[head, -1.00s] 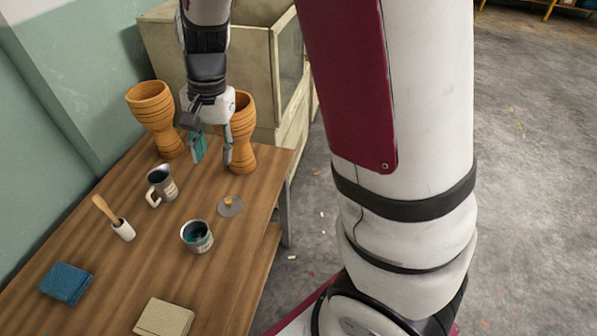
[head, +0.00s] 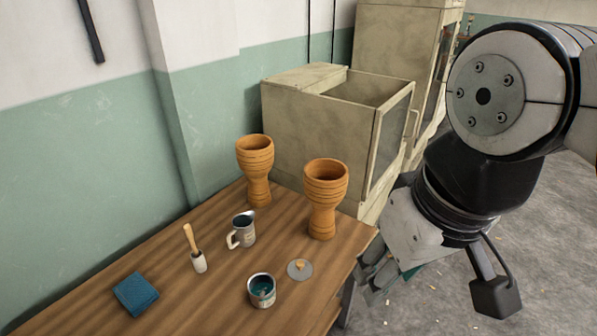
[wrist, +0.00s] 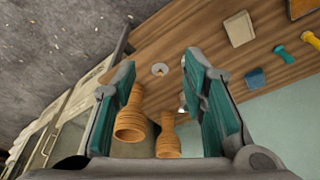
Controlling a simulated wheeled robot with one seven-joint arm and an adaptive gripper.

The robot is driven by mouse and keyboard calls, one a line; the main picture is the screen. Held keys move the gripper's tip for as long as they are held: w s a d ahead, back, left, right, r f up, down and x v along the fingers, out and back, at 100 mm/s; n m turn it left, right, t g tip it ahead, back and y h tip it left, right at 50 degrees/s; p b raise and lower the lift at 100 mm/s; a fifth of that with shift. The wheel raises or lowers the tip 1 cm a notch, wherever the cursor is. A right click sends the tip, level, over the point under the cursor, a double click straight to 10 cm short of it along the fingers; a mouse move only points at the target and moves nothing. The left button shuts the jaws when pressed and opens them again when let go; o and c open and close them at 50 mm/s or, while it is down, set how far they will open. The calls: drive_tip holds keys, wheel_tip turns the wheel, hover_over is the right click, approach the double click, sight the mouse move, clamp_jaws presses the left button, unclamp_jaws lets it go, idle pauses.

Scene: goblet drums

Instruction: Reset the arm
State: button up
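Two orange-brown ribbed goblet drums stand upright on the wooden table: the left drum (head: 256,172) near the wall and the right drum (head: 323,200) near the table's right end. In the wrist view two drums (wrist: 131,122) (wrist: 168,137) show beyond the fingers, apart from them. My gripper (wrist: 160,60) is open, its teal-padded fingers spread with nothing between them. In the head view my arm is raised at the right, with the gripper (head: 382,275) beside the table's right edge. Its fingers are partly hidden there.
A cream cabinet (head: 320,125) stands behind. Open floor lies right.

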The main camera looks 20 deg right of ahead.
wheel_tip(320, 180, up, 8)
drive_tip(key=t+p, duration=0.1)
drive_tip(key=p, duration=0.5)
drive_tip(key=shift+f+t, duration=0.25)
drive_tip(key=shift+t, duration=0.05)
drive_tip(key=shift+w, duration=0.1)
